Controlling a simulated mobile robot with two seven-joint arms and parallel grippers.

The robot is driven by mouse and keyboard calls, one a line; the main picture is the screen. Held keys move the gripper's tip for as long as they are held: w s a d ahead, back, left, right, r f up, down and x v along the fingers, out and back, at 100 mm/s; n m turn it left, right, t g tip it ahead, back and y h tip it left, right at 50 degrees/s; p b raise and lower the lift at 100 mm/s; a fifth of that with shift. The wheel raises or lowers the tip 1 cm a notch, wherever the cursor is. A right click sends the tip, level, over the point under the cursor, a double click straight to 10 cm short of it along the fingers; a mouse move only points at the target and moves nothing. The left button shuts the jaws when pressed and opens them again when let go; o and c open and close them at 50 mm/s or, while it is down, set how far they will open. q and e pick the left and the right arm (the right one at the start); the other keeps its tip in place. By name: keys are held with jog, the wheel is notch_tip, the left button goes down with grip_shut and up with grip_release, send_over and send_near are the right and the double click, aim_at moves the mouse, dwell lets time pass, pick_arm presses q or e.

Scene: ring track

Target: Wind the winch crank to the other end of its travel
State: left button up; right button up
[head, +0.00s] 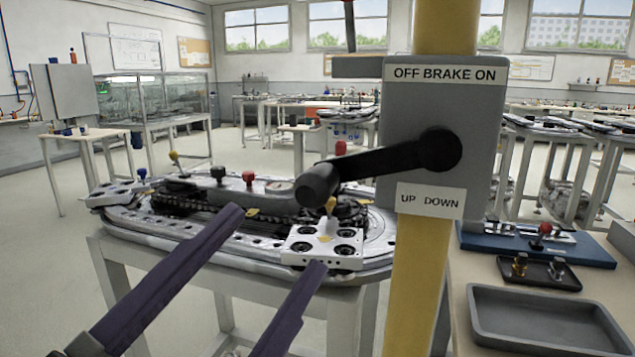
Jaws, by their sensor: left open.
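The winch is a grey box (480,110) on a yellow post (418,270), with labels reading "OFF BRAKE ON" and "UP DOWN". Its black crank (385,163) runs from a round hub at the right of the box out to the left and slightly down. The crank ends in a thick dark handle (317,185) that points toward me. My left gripper (273,241) shows as two long purple fingers, spread apart and empty. In the picture its fingertips are below and to the left of the handle, not touching it. My right gripper is not in view.
An oval ring track table (170,228) with a white block (322,258) and coloured knobs stands behind the fingers. At right, a bench holds a grey tray (545,318), a small dark tray (538,284) and a blue board (575,250). Space left of the handle looks clear.

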aim_at(300, 206)
pick_arm(q)
jog(key=p+x, duration=0.1)
jog(key=x, duration=0.7)
jog(key=shift+c, duration=0.3)
grip_shut()
dwell(0.9)
